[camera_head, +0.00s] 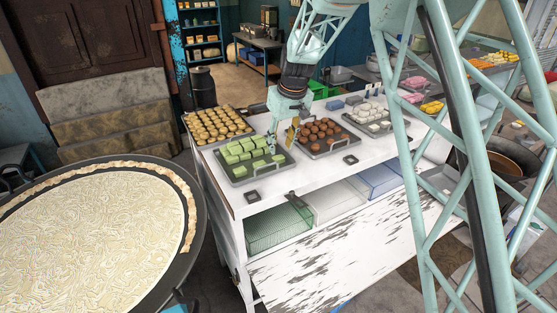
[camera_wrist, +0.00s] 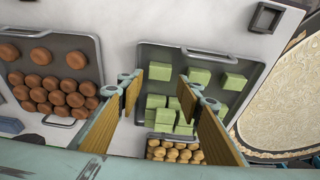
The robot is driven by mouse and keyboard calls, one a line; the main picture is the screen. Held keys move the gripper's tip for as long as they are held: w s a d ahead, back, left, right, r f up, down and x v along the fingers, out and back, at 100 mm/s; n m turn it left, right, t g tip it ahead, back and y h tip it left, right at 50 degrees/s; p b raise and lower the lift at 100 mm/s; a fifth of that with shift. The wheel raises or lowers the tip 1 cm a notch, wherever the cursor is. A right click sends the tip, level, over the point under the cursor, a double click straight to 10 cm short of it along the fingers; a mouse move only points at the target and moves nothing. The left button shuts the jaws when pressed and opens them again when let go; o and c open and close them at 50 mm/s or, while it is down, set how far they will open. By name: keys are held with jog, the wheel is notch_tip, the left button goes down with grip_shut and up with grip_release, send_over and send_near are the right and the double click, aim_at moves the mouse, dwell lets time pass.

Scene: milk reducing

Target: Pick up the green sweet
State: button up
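Several green block-shaped sweets (camera_head: 250,146) lie on a dark tray (camera_head: 273,173) on the white counter. In the wrist view the green sweets (camera_wrist: 233,82) show as loose blocks and a cluster, on the tray (camera_wrist: 217,57) with a handle at its edge. My gripper (camera_head: 284,138) is above the counter, by the right side of the green sweets' tray. In the wrist view my gripper (camera_wrist: 160,85) has its two wood-coloured fingers apart, with nothing held between them. The right finger hides part of the green sweets and tray.
A tray of brown round sweets (camera_head: 318,130) stands right of the green ones, and white sweets (camera_head: 367,112) beyond it. Golden sweets (camera_head: 217,122) stand behind to the left. A large round pan (camera_head: 195,255) is left of the counter. The counter's front strip (camera_head: 310,178) is mostly clear.

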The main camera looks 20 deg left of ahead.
aim_at(278, 157)
jog(key=shift+w+a+f, duration=0.1)
jog(key=shift+f, duration=0.4)
jog(key=shift+f, duration=0.1)
jog(key=shift+p+x, duration=0.6)
jog(key=shift+x, duration=1.9)
jog(key=shift+c, duration=0.5)
jog(key=c, duration=0.5)
